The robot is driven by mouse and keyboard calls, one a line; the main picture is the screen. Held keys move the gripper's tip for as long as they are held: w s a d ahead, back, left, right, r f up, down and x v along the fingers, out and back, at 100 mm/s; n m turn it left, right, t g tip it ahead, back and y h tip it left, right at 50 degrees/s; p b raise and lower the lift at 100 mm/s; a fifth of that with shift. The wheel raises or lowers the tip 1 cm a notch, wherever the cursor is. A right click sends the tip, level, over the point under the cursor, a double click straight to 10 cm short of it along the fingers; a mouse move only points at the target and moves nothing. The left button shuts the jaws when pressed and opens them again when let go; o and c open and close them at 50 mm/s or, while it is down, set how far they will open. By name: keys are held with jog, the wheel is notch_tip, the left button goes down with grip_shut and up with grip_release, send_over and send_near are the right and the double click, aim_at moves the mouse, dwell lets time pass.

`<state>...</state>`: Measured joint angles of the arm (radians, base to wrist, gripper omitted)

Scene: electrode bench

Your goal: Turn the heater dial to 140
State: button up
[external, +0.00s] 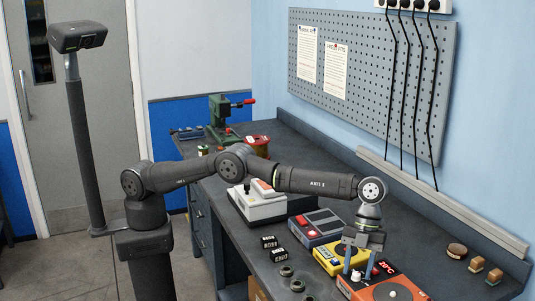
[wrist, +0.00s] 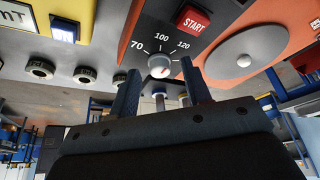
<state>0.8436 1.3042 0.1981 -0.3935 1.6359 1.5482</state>
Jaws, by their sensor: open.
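The orange heater (external: 417,293) stands at the front right of the bench, with a display that reads 20°C. In the wrist view its black panel shows the marks 70, 100 and 120, a red START button (wrist: 193,20) and the pale heater dial (wrist: 158,66). A small red mark shows on the dial, but its exact setting is unclear. No 140 mark is visible. My gripper (wrist: 160,75) is open and points down at the panel, with the dial between its fingertips. I cannot tell whether they touch it. In the external view my gripper (external: 360,270) is over the heater's left part.
A round grey plate (wrist: 243,55) is on the heater's top. A yellow device (external: 335,258) sits close to the heater's left, and a grey device (external: 316,227) beyond it. Several dark rings (external: 287,271) lie on the bench in front. Small brown pieces (external: 477,264) lie at right.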

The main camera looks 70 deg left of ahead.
notch_tip(320, 180, up, 4)
jog(key=shift+f, duration=0.15)
jog(key=shift+s+r, duration=0.25)
jog(key=s+d+r, duration=0.1)
jog(key=s+r, duration=0.5)
jog(key=s, duration=0.5)
jog(key=shift+d+r, duration=0.15)
jog(key=shift+r, duration=0.15)
jog(key=w+a+r+n+t, duration=0.5)
jog(key=w+a+n+t, duration=0.1)
jog(key=n, duration=1.2)
jog(key=shift+h, duration=0.3)
jog(key=x, duration=1.7)
jog(key=shift+w+a+f, duration=0.1)
jog(key=shift+w+a, duration=0.05)
jog(key=shift+w, duration=0.05)
